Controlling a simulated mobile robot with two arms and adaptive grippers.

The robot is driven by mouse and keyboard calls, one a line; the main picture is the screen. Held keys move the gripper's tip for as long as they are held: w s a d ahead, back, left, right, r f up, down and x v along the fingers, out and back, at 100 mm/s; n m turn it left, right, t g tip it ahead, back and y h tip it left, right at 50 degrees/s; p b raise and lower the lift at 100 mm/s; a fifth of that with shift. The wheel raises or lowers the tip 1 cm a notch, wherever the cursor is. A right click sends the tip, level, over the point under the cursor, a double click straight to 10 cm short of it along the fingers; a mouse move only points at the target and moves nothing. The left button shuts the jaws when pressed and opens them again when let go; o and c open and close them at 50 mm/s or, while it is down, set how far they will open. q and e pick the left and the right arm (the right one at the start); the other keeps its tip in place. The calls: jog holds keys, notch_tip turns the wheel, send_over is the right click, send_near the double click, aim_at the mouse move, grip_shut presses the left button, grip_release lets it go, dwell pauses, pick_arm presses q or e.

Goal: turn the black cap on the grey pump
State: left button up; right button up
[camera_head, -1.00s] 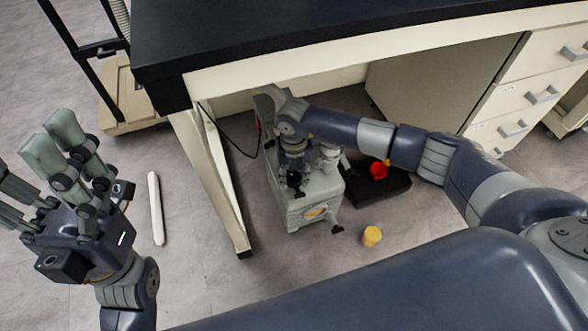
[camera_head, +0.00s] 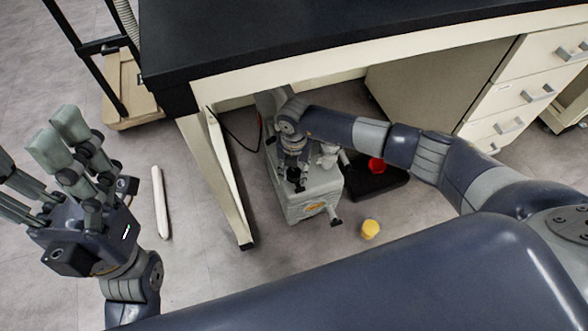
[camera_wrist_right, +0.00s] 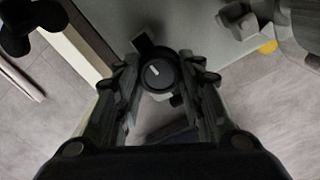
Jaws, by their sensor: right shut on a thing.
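The grey pump (camera_head: 318,200) stands on the floor under the black-topped bench in the head view. The black cap (camera_wrist_right: 157,75), round with a white mark, is between the fingers of my right gripper (camera_wrist_right: 160,82) in the right wrist view. My right gripper (camera_head: 296,178) reaches down over the top of the pump and is shut on the cap. In the head view the hand covers part of the pump top, and the cap is hard to make out. My left gripper (camera_head: 45,165) is at the left, fingers spread and empty, away from the pump.
The bench (camera_head: 330,35) overhangs the pump, with a pale leg (camera_head: 222,180) just left of it. A black tray (camera_head: 385,182) with a red object (camera_head: 376,165) lies right of the pump. A yellow item (camera_head: 370,229) and a white rod (camera_head: 160,203) lie on the floor.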

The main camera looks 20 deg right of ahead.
aim_at(294, 173)
jog(key=o, duration=1.1)
jog(key=shift+c, duration=0.2)
jog(key=shift+r, duration=0.1)
notch_tip(294, 173, up, 12)
